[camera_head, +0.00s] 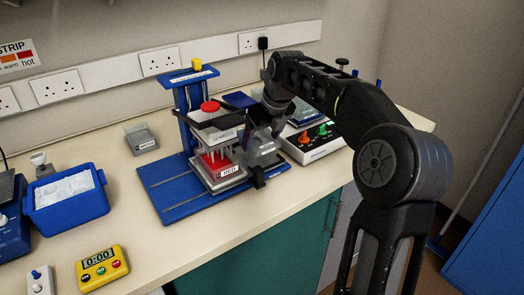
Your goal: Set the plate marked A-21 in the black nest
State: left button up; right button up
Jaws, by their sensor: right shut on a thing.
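My right gripper (259,172) reaches down from the right to the right side of the blue stand (172,202). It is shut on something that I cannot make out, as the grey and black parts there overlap. No plate with a readable A-21 mark shows. A black part at the gripper's lower end sits close above the blue base, but I cannot tell if it is the nest. My left gripper is out of view.
A grey block (140,138) stands left of the stand. A blue tub (67,205) and a yellow timer (102,267) are farther left. A white control box (313,142) with orange and green knobs is behind my arm. The front middle of the bench is clear.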

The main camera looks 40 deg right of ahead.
aim_at(262, 160)
jog(key=shift+f, duration=2.05)
jog(key=shift+f, duration=0.1)
jog(key=o, duration=1.5)
jog(key=v, duration=1.2)
